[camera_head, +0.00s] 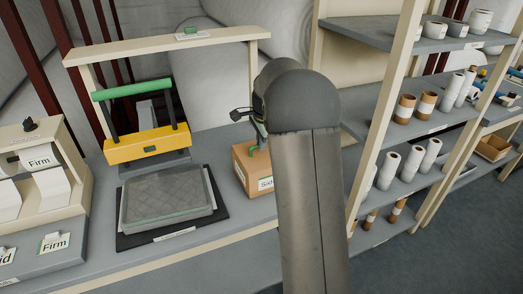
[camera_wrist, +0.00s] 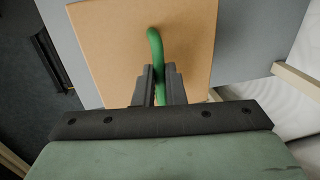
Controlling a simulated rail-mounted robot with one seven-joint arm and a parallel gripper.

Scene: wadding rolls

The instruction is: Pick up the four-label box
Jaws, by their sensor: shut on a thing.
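The box (camera_head: 252,172) is brown cardboard with a white label on its front that reads in part "Sid". It stands on the grey bench, partly hidden behind my arm. In the wrist view the top of the box (camera_wrist: 105,40) fills the upper middle, with a green handle (camera_wrist: 155,45) rising from it. My gripper (camera_wrist: 160,82) is shut on the green handle, its dark fingers on either side of it. In the head view my gripper is mostly hidden by my arm. I cannot tell whether the box is touching the bench.
A press with a yellow bar (camera_head: 147,145) and a grey tray (camera_head: 168,203) stand left of the box. Shelves (camera_head: 420,125) with rolls stand close on the right of my arm. A cream frame (camera_head: 170,42) spans overhead.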

